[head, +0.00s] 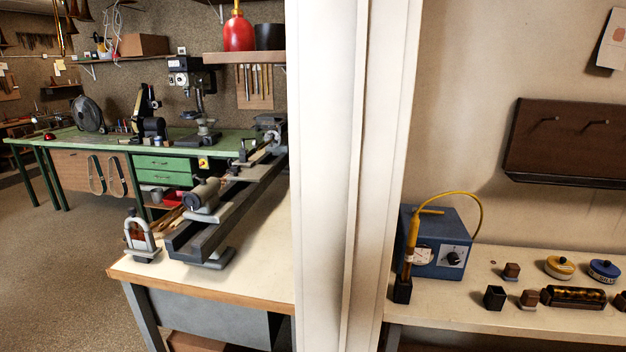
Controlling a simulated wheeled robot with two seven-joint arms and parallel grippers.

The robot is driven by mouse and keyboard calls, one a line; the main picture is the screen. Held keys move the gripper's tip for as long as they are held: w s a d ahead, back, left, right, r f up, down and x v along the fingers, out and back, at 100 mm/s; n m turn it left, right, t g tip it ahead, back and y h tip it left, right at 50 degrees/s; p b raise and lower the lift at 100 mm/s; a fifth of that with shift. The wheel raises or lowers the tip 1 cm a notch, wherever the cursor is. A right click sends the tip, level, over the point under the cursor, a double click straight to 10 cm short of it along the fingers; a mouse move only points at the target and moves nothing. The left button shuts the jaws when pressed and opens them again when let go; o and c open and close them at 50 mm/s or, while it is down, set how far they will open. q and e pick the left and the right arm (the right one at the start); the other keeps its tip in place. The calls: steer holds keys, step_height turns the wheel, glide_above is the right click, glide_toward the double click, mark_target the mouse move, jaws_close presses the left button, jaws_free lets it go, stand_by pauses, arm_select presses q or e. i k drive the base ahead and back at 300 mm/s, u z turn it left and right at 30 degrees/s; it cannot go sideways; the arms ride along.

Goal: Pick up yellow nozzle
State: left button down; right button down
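The yellow nozzle (413,240) stands upright at the left end of the right-hand bench. Its lower end sits in a small dark block (402,290). A yellow hose (481,210) arcs from a blue box with a dial and a knob (452,252); the box stands directly behind the nozzle. A short yellow bar sticks out to the right near the nozzle's top. Neither of my grippers is in view.
A white post (350,150) stands between the two benches. Small dark blocks (494,297), a yellow tin (560,267), a blue tin (604,270) and a dark tray (573,297) sit right of the nozzle. A lathe (225,205) fills the left bench. Floor (60,260) is clear at left.

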mark_target(413, 223)
steer(key=z, duration=2.6)
steer(key=i, duration=2.75)
steer(key=u, duration=2.6)
